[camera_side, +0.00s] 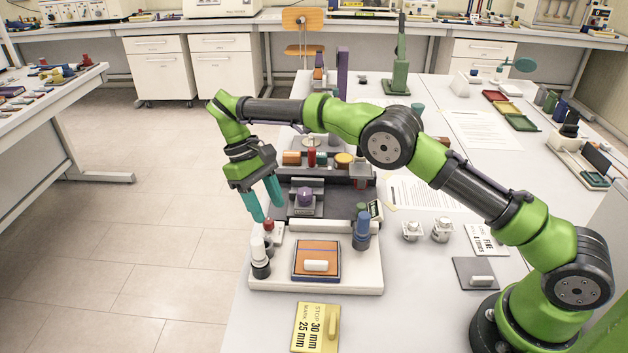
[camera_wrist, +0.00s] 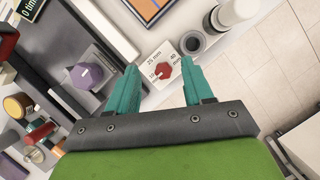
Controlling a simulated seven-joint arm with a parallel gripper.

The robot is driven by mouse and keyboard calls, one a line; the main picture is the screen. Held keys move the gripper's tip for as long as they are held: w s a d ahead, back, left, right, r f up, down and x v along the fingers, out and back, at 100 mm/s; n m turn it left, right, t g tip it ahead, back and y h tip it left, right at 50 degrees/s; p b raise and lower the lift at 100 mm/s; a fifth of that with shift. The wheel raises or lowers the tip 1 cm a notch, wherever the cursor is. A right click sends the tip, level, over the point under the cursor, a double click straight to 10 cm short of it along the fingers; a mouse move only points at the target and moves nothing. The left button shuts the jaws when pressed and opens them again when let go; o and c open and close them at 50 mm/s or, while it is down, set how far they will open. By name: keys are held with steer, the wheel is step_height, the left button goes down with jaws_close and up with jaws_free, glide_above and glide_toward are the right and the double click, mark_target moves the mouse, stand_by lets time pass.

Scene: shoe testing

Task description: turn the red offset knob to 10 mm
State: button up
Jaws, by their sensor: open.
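The red offset knob (camera_wrist: 162,70) is a small faceted knob on a white plate (camera_wrist: 152,62) with several printed mm marks around it, 25 and 40 among them. I cannot tell which mark it points to. In the side view the red knob (camera_side: 268,226) is at the left edge of the test bench, just below my fingertips. My gripper (camera_side: 268,211) is open and empty, with its teal fingers pointing down. In the wrist view the fingers of my gripper (camera_wrist: 160,76) appear on either side of the knob, with no visible contact.
A white-topped cylinder (camera_side: 259,258) stands close in front of the knob. A purple knob (camera_side: 304,196) and a blue-topped post (camera_side: 362,230) are to the right. An orange plate (camera_side: 302,259) lies in front. A yellow card (camera_side: 316,328) reads STOP 30 mm, MARK 25 mm.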

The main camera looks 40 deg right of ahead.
steer(key=s+d, duration=0.1)
steer(key=s, duration=0.4)
steer(key=s+d+r, duration=0.1)
steer(key=s+d, duration=0.1)
steer(key=s, duration=0.3)
steer(key=s+d, duration=0.2)
steer(key=s, duration=0.2)
steer(key=shift+s+r, duration=0.2)
steer(key=shift+s, duration=0.2)
steer(key=s+d+r+m+t+y, duration=0.1)
steer(key=s+d+r+m+t, duration=0.2)
steer(key=r, duration=0.4)
steer(key=s+d+r+m+t+y, duration=0.2)
steer(key=s+d+r+t, duration=0.3)
steer(key=s+t, duration=0.3)
steer(key=shift+d+r+m+t, duration=0.35)
steer(key=shift+r+m, duration=0.35)
steer(key=shift+r, duration=0.2)
